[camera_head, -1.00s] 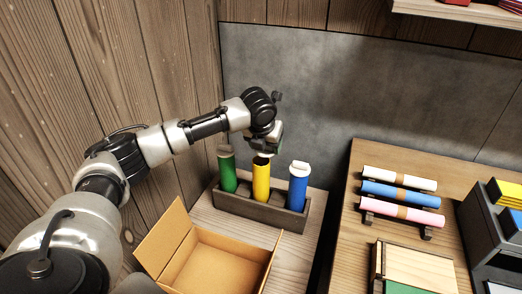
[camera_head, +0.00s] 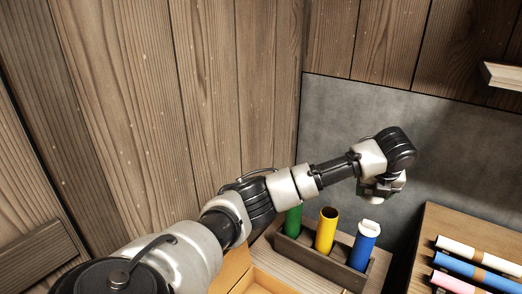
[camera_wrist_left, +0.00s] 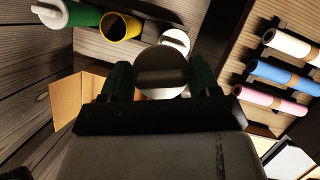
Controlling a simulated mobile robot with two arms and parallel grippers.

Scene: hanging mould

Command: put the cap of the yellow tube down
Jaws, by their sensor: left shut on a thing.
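The yellow tube (camera_head: 325,233) stands upright in the dark rack with its top open and dark inside. Its open mouth also shows in the left wrist view (camera_wrist_left: 120,27). My left gripper (camera_head: 382,194) is in the air above and behind the blue tube (camera_head: 363,249), to the right of the yellow tube. In the left wrist view, my left gripper (camera_wrist_left: 161,80) is shut on a round, pale cap (camera_wrist_left: 160,70). In the head view the cap is mostly hidden by the gripper. My right gripper is not in view.
The green tube (camera_head: 292,220) and the capped blue tube stand in the rack (camera_head: 318,261) too. An open cardboard box (camera_head: 235,268) is in front. A grey wall panel (camera_head: 345,120) stands behind.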

